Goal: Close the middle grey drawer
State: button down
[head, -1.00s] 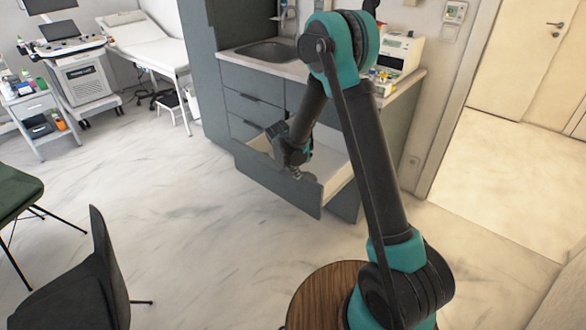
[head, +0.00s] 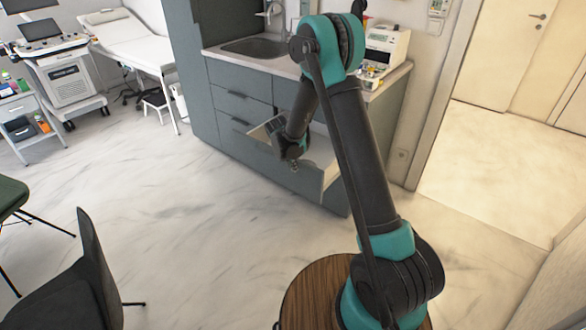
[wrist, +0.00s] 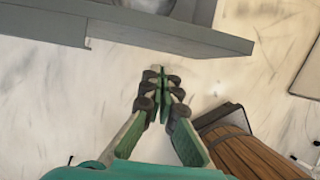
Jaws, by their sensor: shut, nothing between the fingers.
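A grey drawer (head: 308,178) stands partly open in the grey cabinet under the sink, its pale inside showing behind the front panel. Its front also crosses the top of the wrist view (wrist: 130,24) as a grey board. My gripper (head: 294,167) hangs down in front of the drawer front in the head view, covering part of it. In the wrist view my gripper (wrist: 157,73) is shut and empty, its tips just below the drawer front in the picture. I cannot tell whether they touch it. My arm hides part of the drawer's right side.
Closed drawer fronts (head: 238,78) are above and left of the open one. A worktop with a sink (head: 255,47) and a white device (head: 386,45) is above. A dark chair (head: 85,270) is at lower left. The floor before the cabinet is clear.

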jog(key=w+d, duration=1)
jog(key=w, duration=0.2)
jog(key=w+d, duration=1)
jog(key=w, duration=0.3)
jog(key=shift+w, duration=0.3)
